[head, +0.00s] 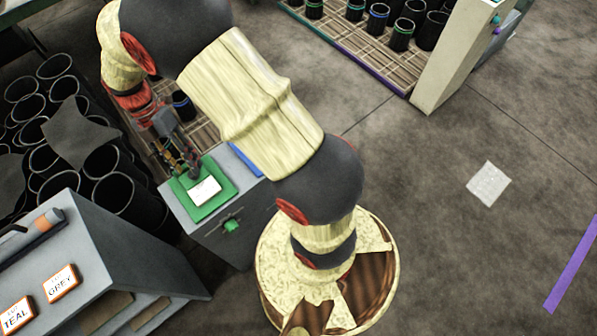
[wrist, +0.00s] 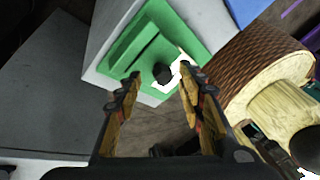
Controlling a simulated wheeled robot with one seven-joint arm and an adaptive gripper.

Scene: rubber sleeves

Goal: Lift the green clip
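A green flat piece (head: 222,172) with a white card (head: 205,192) on it lies on top of a grey box (head: 180,208). A smaller green piece (head: 231,226) sits on the box's front face. I cannot tell for sure which one is the green clip. In the wrist view the green flat piece (wrist: 181,33) has a dark slot and a dark round knob (wrist: 162,73). My gripper (wrist: 159,77) is open, its fingers on either side of the knob in the picture, with no contact visible. In the head view my gripper (head: 182,163) is just above the green piece, partly hidden.
A blue piece (head: 246,158) lies beside the green one. Black sleeves (head: 115,190) crowd the left. A grey cabinet with orange-edged labels (head: 61,282) stands at the lower left. A crate of dark cups (head: 375,55) is at the top. Floor on the right is mostly clear.

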